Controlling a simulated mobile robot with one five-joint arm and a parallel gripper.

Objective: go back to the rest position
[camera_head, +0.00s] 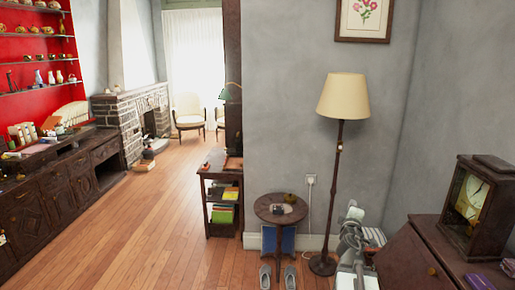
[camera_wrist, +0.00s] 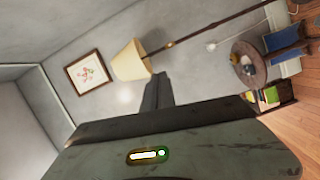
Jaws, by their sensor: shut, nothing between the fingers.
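My gripper (camera_wrist: 158,78) shows in the wrist view as a dark narrow shape above the wide grey-green wrist body. Its fingers are together, with nothing between them. It points toward the grey wall, and no object touches it. In the head view my light grey arm stands at the lower right, folded up between the floor lamp and the dark wooden desk. The gripper's tips are hard to make out there.
A floor lamp (camera_head: 341,97), a small round table (camera_head: 269,211) and a bookshelf (camera_head: 213,186) stand ahead. A dark desk (camera_head: 417,254) with a glass-fronted case (camera_head: 478,207) is close at right. A long sideboard (camera_head: 52,202) lines the left. The wooden floor (camera_head: 145,235) is clear between.

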